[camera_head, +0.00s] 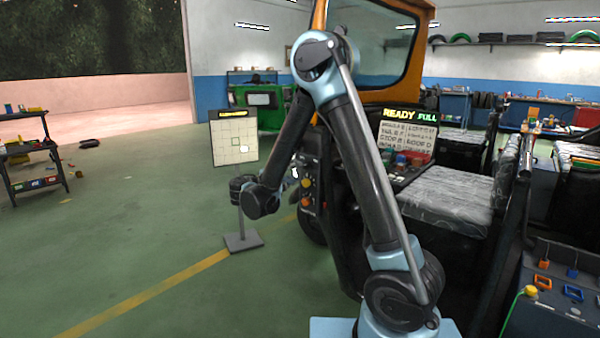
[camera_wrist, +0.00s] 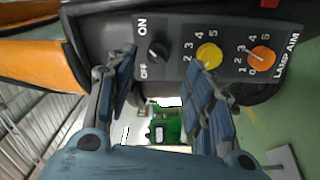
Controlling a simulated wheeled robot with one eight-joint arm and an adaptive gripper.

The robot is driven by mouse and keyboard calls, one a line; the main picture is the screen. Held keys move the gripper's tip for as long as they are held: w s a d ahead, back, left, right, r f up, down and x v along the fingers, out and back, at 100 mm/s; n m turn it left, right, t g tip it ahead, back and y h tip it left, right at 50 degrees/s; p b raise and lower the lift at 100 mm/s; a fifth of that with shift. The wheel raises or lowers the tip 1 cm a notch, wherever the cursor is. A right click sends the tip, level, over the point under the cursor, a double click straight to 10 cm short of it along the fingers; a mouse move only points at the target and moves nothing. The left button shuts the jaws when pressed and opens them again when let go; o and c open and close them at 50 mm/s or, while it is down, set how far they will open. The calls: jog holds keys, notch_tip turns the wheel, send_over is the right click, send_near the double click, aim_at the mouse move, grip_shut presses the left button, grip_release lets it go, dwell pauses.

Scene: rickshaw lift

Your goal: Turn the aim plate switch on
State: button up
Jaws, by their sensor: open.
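The dark panel (camera_wrist: 185,25) faces me in the wrist view. It carries a black ON/OFF knob (camera_wrist: 158,52), a yellow numbered knob (camera_wrist: 209,55) and an orange numbered knob (camera_wrist: 261,57) beside the words LAMP AIM. I cannot tell for sure which mark the black knob points at. My gripper (camera_wrist: 160,70) is open and empty, with its fingers to either side of the black knob; contact cannot be made out. In the head view the aim plate (camera_head: 222,155) is a pale gridded board with a bright spot, on a stand. There the gripper is mostly hidden by my arm.
The rickshaw (camera_head: 413,70), with an orange frame and grey seats, stands close on the right. A stand foot (camera_head: 243,242) is on the floor near the yellow line. A READY FULL screen (camera_head: 408,130) sits inside. The green floor (camera_head: 120,230) at left is mostly clear.

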jog(key=shift+v, duration=2.7)
jog(key=shift+d, duration=0.1)
jog(key=s+d+m+g+y, duration=0.15)
jog(key=d+g, duration=0.45)
jog(key=d, duration=1.5)
jog(key=s+d+f+m+g+y, duration=0.2)
jog(key=s+d+g, duration=0.2)
jog(key=s+d, duration=0.6)
jog(key=s+f+m+g+y, duration=0.1)
jog(key=s+f+m+y, duration=0.1)
jog(key=s, duration=0.8)
jog(key=s+f+m+g+y, duration=0.1)
jog(key=s+f+m+y, duration=0.1)
jog(key=s+f+y, duration=0.3)
jog(key=s+f, duration=0.2)
jog(key=s, duration=0.2)
jog(key=shift+s+d, duration=0.15)
jog(key=shift+s, duration=0.2)
jog(key=shift+y, duration=0.25)
